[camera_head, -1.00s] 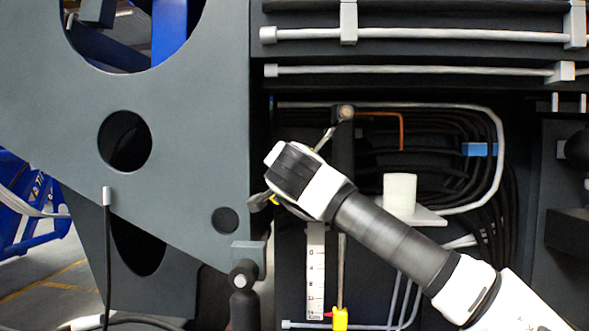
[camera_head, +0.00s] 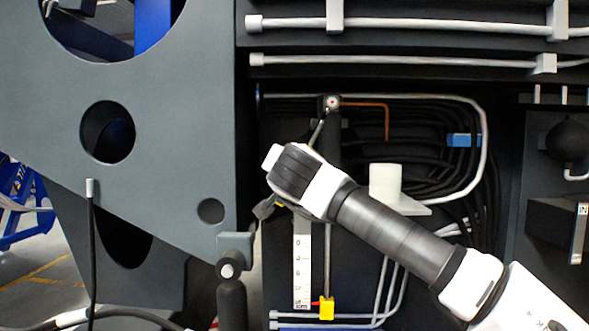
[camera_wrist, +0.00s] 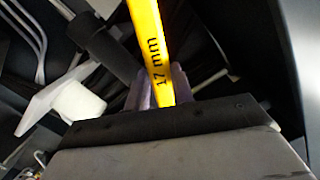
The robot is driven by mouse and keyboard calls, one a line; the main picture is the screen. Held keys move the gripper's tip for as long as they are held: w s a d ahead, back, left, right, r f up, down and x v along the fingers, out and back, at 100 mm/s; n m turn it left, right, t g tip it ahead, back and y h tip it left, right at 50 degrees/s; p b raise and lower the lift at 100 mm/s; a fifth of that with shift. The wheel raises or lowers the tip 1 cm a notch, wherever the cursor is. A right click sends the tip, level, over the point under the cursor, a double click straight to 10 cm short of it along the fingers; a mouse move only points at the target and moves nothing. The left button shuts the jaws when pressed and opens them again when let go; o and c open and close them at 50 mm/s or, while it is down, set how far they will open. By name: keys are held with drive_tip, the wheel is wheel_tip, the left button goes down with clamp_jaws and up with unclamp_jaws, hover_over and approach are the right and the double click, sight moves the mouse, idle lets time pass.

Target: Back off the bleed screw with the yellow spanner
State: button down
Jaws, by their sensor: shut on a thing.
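My gripper (camera_head: 292,176) is shut on the yellow spanner, in front of the panel recess. In the wrist view the fingers (camera_wrist: 157,90) close on the spanner's yellow shaft (camera_wrist: 155,45), marked 17 mm. In the head view my gripper hides most of the spanner; a grey end (camera_head: 265,208) sticks out at lower left and a thin grey part (camera_head: 318,131) slants up to the right. That part reaches a small round head with a pale face, likely the bleed screw (camera_head: 333,102), on top of a dark post. I cannot tell whether the spanner sits around it.
A white cylinder (camera_head: 385,180) on a pale plate stands right of my gripper. A white scale (camera_head: 303,270) and a yellow block (camera_head: 326,307) on a rod are below. Dark hoses and a pale pipe (camera_head: 485,150) fill the recess. A grey plate (camera_head: 200,130) borders it at left.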

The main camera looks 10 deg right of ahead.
drive_tip(key=shift+d, duration=0.15)
drive_tip(key=shift+s+d+f+n, duration=0.2)
drive_tip(key=shift+d+f+n, duration=0.1)
drive_tip(key=shift+d+n, duration=0.25)
drive_tip(key=shift+s+d+f+n, duration=0.15)
drive_tip(key=shift+d+f+n, duration=0.1)
drive_tip(key=shift+d+n, duration=0.3)
drive_tip(key=shift+d, duration=0.1)
drive_tip(key=shift+s+d+f+n+h, duration=0.15)
drive_tip(key=shift+d+n+h, duration=0.15)
drive_tip(key=shift+d, duration=0.3)
drive_tip(key=shift+a, duration=0.15)
